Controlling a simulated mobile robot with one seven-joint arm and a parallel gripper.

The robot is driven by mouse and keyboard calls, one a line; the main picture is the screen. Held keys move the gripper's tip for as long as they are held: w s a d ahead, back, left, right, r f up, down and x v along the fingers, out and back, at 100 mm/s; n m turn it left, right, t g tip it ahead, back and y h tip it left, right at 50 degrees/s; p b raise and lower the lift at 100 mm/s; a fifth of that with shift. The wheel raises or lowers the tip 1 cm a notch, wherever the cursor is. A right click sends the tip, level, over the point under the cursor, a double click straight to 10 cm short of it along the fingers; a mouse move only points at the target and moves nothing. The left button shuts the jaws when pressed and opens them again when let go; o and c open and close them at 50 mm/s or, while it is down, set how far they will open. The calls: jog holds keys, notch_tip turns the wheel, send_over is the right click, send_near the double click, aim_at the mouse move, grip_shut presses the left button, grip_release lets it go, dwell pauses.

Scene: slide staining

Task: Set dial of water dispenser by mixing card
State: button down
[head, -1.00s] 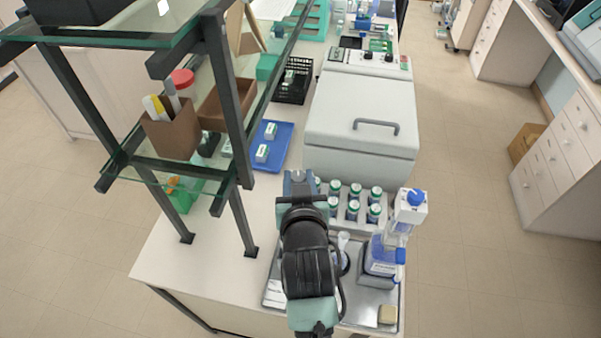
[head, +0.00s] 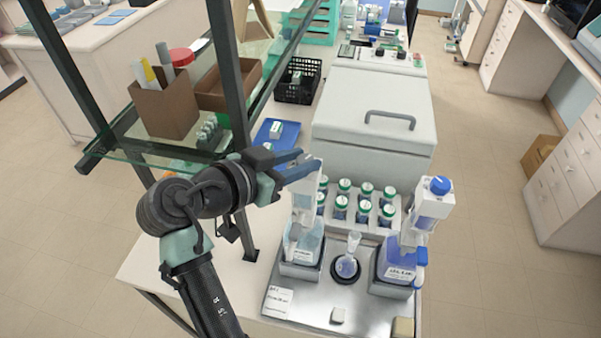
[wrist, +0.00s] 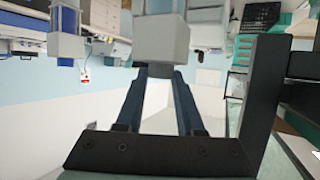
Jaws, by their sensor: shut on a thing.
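Two bottle dispensers stand on the metal tray (head: 312,318). The left one (head: 303,245) has a clear bottle and pale head; the right one (head: 397,262) has a blue knob on top. I cannot read which holds water. My gripper (head: 312,168) is at the left dispenser's top, shut on its dial, which the fingers mostly hide. In the wrist view, the fingers (wrist: 160,85) reach a pale grey block (wrist: 162,40). A white card (head: 278,300) with small writing, likely the mixing card, lies at the tray's left front; its text is too small to read.
A flask (head: 347,267) stands between the dispensers. Several green-capped bottles (head: 363,209) stand behind them, before a grey machine (head: 372,130). A glass shelf (head: 150,148) with dark posts stands close to my arm. Small blocks lie at the tray's front.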

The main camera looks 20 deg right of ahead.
jog(key=shift+w+f+m+g+b, duration=0.1)
jog(key=shift+f+m+g+b, duration=0.05)
jog(key=shift+m+g+b, duration=0.5)
jog(key=shift+g+h, duration=0.25)
jog(key=shift+h, duration=0.05)
jog(key=c, duration=0.5)
grip_release()
jog(key=b+v, duration=0.4)
jog(key=v, duration=0.9)
jog(key=shift+b, duration=0.3)
